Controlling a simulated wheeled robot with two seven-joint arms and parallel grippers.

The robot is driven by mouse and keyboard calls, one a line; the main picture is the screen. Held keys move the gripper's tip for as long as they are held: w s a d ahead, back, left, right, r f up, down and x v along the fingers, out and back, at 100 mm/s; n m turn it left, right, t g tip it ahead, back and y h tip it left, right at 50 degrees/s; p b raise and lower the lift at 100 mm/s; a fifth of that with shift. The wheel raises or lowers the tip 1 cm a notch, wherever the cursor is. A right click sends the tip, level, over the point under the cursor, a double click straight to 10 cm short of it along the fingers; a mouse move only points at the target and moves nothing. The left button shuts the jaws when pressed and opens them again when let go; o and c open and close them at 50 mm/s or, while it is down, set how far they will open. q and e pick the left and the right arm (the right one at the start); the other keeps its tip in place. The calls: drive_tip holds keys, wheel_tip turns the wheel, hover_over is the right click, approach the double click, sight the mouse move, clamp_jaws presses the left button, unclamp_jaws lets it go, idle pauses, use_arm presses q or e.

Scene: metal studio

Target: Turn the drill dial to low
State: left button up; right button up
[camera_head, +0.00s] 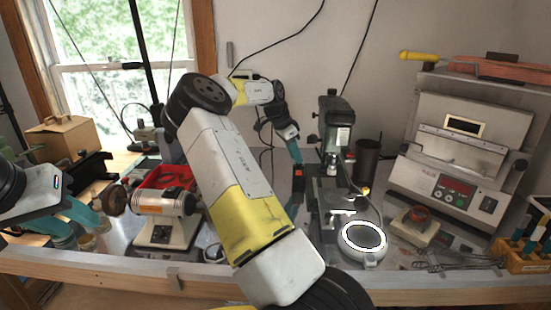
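A dark machine that looks like a drill press (336,118) stands upright at the back centre of the bench, with a grey front on its head. I cannot make out a dial on it or its setting. My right arm rises across the middle of the view and bends down at the back. My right gripper (296,153) points down just left of the machine, apart from its head. Only one teal finger shows clearly, so its opening is unclear. My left gripper (64,220) is at the far left near the bench's front, its teal fingers spread apart with nothing seen between them.
A bench grinder (160,205) and a red tray (168,177) stand on the left. A ring lamp (346,243) is at the front centre. A press-like machine with a red display (452,180) fills the right. A dark cup (367,160) stands right of the drill. Pliers-like tools (455,260) lie at front right.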

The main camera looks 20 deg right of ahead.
drive_tip(key=shift+x, duration=1.2)
clamp_jaws()
drive_tip(key=shift+s+n+t, duration=0.1)
drive_tip(key=shift+n+t, duration=0.5)
drive_tip(key=shift+n, duration=1)
unclamp_jaws()
